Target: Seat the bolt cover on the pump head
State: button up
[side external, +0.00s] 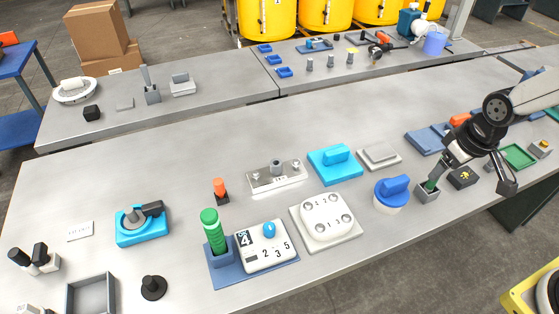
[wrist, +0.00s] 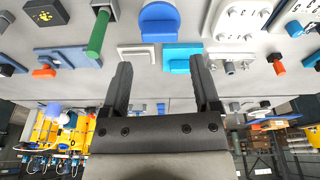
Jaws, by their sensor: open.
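A white square plate with several numbered round bolts (side external: 325,218), possibly the pump head, lies right of the bench's centre. It also shows at the top of the wrist view (wrist: 238,20). Behind it sits a cyan block with a raised grip (side external: 335,163), possibly the bolt cover; it shows in the wrist view (wrist: 182,58) beyond my fingertips. A metal plate with two bolts (side external: 277,175) lies left of the cyan block. I cannot tell for sure which parts the task names. My gripper (side external: 474,186) is open and empty at the bench's right; its fingers frame the wrist view (wrist: 161,66).
A green rod (side external: 431,185) in a grey holder and a black box (side external: 462,177) are close to my fingers. The bench's left middle is fairly clear.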

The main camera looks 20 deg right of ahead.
jog(key=w+a+f+n+g, duration=0.1)
jog(key=w+n, duration=0.3)
jog(key=w, duration=0.4)
jog(key=w+a+f+n, duration=0.2)
jog(key=w+n, duration=0.2)
jog(key=w, duration=0.4)
jog(key=n+g, duration=0.2)
jog(key=n, duration=0.6)
send_over(337, 150)
jog(key=f, duration=0.7)
jog(key=shift+s+f, duration=0.3)
jog(key=shift+f, duration=0.1)
jog(key=shift+w+a+f+n, duration=0.2)
jog(key=shift+w+f+n, duration=0.1)
jog(key=shift+f+n, duration=0.15)
jog(key=shift+f, duration=0.1)
jog(key=shift+f, duration=1.2)
jog(key=shift+f, duration=0.1)
jog(key=shift+s+d+f, duration=0.1)
jog(key=shift+f, duration=1.15)
jog(key=shift+d+f, duration=0.1)
jog(key=shift+f, duration=1.1)
